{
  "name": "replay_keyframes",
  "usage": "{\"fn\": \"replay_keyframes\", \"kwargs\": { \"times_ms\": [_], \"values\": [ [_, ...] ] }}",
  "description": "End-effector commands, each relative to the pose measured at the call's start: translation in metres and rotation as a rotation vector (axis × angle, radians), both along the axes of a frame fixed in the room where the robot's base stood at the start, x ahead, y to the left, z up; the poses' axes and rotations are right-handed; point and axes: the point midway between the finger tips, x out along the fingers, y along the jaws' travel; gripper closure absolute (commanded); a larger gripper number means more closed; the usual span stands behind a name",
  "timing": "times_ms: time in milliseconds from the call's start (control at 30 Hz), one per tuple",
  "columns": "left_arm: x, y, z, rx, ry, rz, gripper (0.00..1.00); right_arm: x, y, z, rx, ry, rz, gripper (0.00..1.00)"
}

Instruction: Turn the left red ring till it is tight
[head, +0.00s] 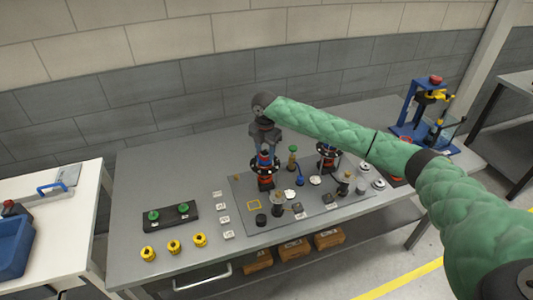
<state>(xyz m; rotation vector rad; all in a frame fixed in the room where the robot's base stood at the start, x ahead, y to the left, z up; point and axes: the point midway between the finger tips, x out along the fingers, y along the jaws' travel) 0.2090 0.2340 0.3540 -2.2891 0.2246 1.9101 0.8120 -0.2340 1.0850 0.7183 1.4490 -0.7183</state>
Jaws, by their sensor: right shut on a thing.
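The left red ring (264,173) is on an upright dark fitting near the left end of the grey fixture plate, with black and blue parts around it. My right gripper (265,150) points down over this fitting from above and is shut on it at the ring. The fingers partly hide the top, and the exact contact is too small to see. A similar fitting with the right red ring (327,156) stands upright further right on the plate, apart from the gripper. My left gripper is not in view.
My green-sleeved right arm crosses above the plate's right side. A black block with green knobs (170,216) and several yellow parts (174,246) lie to the left. A blue press (408,128) stands at the back right. The table (130,190) is clear at far left.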

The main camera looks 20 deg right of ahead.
Motion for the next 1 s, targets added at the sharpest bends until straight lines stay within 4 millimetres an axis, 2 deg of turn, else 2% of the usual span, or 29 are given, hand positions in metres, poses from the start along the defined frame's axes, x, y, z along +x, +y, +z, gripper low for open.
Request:
{"fn": "replay_keyframes", "kwargs": {
  "times_ms": [533, 700, 900, 933, 1000],
  "values": [
    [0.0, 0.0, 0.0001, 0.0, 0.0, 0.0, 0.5, 0.0002, 0.0004, 0.0002, 0.001, 0.0, -0.561, 0.83],
    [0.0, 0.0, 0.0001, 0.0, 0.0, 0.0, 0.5, 0.0003, 0.0005, 0.0007, 0.001, 0.0, -0.639, 0.83],
    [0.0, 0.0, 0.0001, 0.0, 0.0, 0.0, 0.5, 0.0003, 0.0002, 0.0008, 0.0, -0.001, -0.642, 0.83],
    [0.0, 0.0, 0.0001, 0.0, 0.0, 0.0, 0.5, 0.0004, 0.0003, 0.0008, 0.0, -0.001, -0.642, 0.52],
    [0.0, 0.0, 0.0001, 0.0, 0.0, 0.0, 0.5, 0.0003, 0.0002, 0.0007, 0.0, -0.001, -0.641, 0.5]
  ]
}}
